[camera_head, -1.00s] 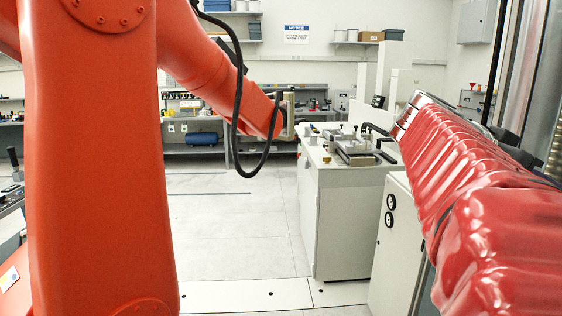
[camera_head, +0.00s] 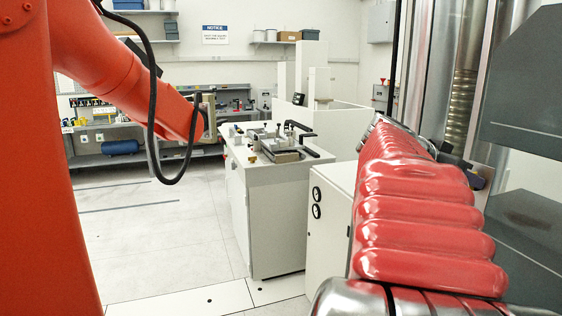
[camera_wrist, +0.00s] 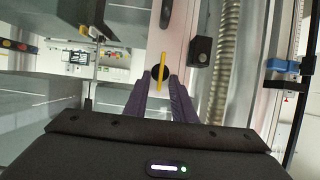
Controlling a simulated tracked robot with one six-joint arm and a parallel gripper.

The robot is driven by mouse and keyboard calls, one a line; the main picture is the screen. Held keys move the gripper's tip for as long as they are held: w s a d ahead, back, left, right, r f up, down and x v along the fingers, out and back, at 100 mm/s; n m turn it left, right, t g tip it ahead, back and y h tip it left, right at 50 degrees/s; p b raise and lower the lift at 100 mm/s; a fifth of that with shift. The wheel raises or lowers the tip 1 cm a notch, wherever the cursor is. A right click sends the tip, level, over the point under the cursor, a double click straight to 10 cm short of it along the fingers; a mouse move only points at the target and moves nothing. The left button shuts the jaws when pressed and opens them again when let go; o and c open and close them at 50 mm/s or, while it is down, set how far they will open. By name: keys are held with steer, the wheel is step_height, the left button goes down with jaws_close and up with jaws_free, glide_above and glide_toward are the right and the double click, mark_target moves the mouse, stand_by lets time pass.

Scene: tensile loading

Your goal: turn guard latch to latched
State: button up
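The guard latch appears as a thin yellow handle (camera_wrist: 162,70) on a dark round base in the wrist view, upright in the picture. It is set on a pale upright strip. My gripper (camera_wrist: 161,76) has two dark purple fingers, apart, with the yellow handle in the gap between their tips. Slim gaps seem to show on both sides of the handle; I cannot tell how deep it sits between the fingers. My gripper and the latch cannot be made out in the head view, where a red ribbed sleeve fills the right.
In the wrist view, a black block (camera_wrist: 200,51) and a ribbed column (camera_wrist: 222,65) stand right of the latch, with a blue clamp (camera_wrist: 283,66) farther right. In the head view, a white cabinet (camera_head: 275,225) carries fixtures; the floor left of it is clear.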

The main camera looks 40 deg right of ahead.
steer(key=shift+c, duration=0.5)
jaws_close()
steer(key=shift+w, duration=0.1)
steer(key=n+g, duration=0.2)
steer(key=n, duration=0.2)
steer(key=w+f+n+g, duration=0.1)
steer(key=n+g, duration=0.2)
steer(key=n, duration=0.2)
steer(key=w+d+f+n+g, duration=0.1)
steer(key=n+g, duration=0.1)
steer(key=n, duration=0.2)
steer(key=shift+f, duration=0.2)
stand_by(0.7)
steer(key=shift+f+n+g, duration=0.1)
steer(key=shift+n+g, duration=0.2)
steer(key=shift+n, duration=0.1)
steer(key=shift+o, duration=0.5)
jaws_free()
